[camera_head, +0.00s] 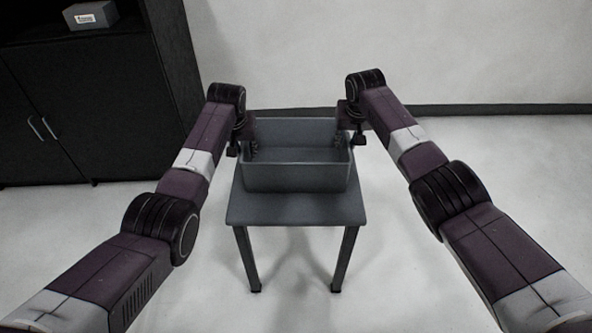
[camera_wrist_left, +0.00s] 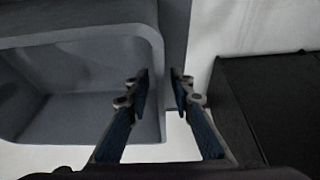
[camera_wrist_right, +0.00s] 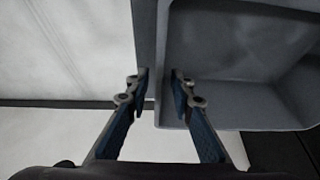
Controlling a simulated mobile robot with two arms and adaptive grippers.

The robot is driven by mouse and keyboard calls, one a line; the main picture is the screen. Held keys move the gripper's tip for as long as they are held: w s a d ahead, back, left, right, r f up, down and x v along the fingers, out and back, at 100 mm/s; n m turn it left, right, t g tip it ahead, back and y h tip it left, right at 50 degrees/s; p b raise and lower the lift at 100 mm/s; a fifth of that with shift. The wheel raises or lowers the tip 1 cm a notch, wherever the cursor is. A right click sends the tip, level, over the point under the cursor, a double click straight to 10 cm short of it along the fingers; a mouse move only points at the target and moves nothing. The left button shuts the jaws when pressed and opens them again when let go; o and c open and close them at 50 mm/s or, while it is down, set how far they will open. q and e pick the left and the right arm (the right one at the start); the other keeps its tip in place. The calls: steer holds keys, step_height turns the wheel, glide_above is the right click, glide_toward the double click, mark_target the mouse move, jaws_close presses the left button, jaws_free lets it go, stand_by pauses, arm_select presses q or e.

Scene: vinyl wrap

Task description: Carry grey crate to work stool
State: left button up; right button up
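The grey crate (camera_head: 297,178) is upright and open-topped, and it looks empty. It rests on the dark grey work stool (camera_head: 295,209), toward the back of the seat. My left gripper (camera_head: 244,142) is at the crate's left side wall. In the left wrist view its fingers (camera_wrist_left: 161,90) stand either side of the crate's rim (camera_wrist_left: 154,40), with a gap between them. My right gripper (camera_head: 349,134) is at the right side wall. In the right wrist view its fingers (camera_wrist_right: 161,88) likewise straddle the rim (camera_wrist_right: 162,60) with a gap.
A black cabinet (camera_head: 95,90) stands at the left, with a small grey box (camera_head: 91,16) on it. A pale wall (camera_head: 400,50) with a dark skirting is behind the stool. The light floor (camera_head: 520,150) at the right is clear.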

arm_select(q)
steer(key=v, duration=0.7)
steer(key=shift+s+r, duration=0.1)
steer(key=shift+s, duration=0.05)
arm_select(e)
steer(key=v, duration=1.2)
arm_select(q)
steer(key=shift+s, duration=0.1)
arm_select(e)
steer(key=shift+s+f, duration=0.1)
